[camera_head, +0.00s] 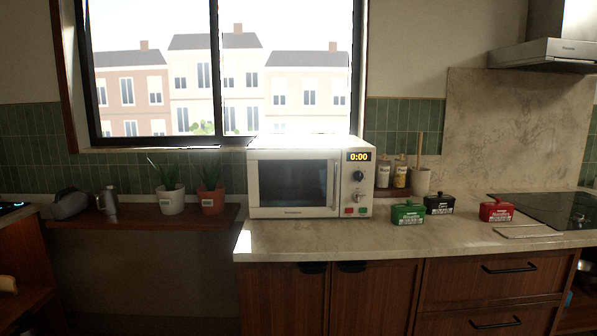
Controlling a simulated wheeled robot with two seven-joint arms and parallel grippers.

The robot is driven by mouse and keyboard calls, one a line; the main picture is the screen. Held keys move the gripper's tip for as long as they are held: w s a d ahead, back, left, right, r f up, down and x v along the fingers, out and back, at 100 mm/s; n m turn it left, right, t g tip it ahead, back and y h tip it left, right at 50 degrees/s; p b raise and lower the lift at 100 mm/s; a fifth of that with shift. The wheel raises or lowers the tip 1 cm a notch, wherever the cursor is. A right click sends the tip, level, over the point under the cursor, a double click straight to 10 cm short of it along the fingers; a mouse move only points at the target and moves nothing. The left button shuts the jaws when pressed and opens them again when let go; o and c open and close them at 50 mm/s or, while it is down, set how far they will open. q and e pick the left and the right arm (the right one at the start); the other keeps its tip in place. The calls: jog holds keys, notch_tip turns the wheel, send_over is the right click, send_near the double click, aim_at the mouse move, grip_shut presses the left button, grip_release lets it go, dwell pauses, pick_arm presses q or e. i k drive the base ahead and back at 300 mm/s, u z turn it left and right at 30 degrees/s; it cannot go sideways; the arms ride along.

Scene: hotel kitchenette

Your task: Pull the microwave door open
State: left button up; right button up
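A white microwave (253,211) stands on the left end of the stone counter, in front of the window. Its door (292,184) has a dark glass pane and looks closed. A vertical handle (336,184) runs along the door's right edge. To the right of it, the control panel has a display (358,156) reading 0:00, a dark knob, and red and green buttons. Neither of my grippers shows in the head view.
Green (408,213), black (439,204) and red (496,211) boxes stand on the counter (440,235) right of the microwave. Bottles (400,178) and a utensil pot (420,182) stand behind. Potted plants (171,200) stand on a lower wooden shelf at left. The counter strip before the microwave is clear.

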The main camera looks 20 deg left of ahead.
aim_at(332, 155)
jog(key=u, duration=0.75)
jog(key=i, duration=1.3)
jog(key=u, duration=0.25)
